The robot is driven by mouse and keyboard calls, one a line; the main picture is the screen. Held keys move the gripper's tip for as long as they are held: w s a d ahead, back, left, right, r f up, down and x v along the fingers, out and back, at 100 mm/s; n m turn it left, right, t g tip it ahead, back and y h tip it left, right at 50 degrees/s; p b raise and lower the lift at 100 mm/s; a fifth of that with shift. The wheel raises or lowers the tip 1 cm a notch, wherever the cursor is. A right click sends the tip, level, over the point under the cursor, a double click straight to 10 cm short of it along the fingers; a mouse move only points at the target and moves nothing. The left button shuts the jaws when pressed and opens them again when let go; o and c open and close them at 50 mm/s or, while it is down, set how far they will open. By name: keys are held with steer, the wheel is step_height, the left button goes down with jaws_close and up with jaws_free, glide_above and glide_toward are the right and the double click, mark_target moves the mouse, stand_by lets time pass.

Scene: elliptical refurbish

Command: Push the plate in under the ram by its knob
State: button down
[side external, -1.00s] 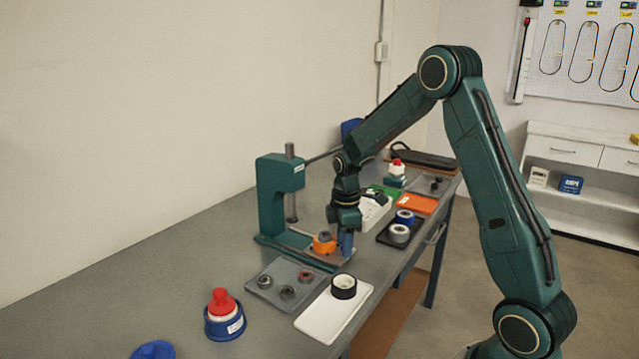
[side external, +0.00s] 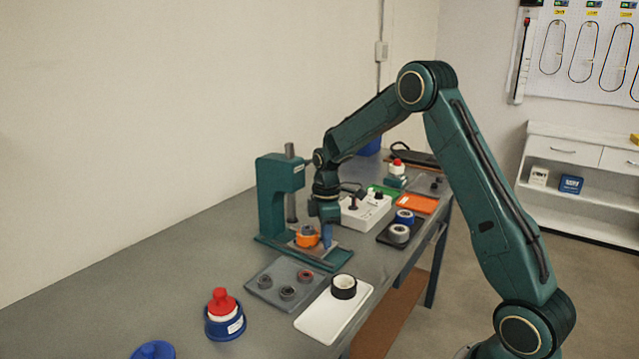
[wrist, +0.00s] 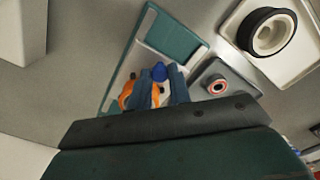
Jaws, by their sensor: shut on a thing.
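The green press (side external: 270,195) stands at the table's back edge with its steel ram (side external: 291,207) raised. The sliding plate (side external: 317,251) sits on the press base and carries an orange holder (side external: 306,239) with a dark part in it. In the side view the holder is just right of and below the ram's lower end. My gripper (side external: 327,238) points down at the plate's outer side. The orange holder (wrist: 127,93) shows partly behind the left finger.
A grey tray (side external: 262,283) with several small rings lies in front of the press. A white tray (side external: 325,318) with a black ring (side external: 343,287) is beside it. A white box (side external: 366,212) and a dark tray with rolls (side external: 398,234) stand to the right.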

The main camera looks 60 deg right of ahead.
mark_target(320, 246)
steer(key=shift+w, duration=1)
steer(key=c, duration=1.3)
jaws_free()
steer(key=shift+r, duration=0.15)
step_height(320, 246, up, 14)
steer(key=shift+f, duration=0.2)
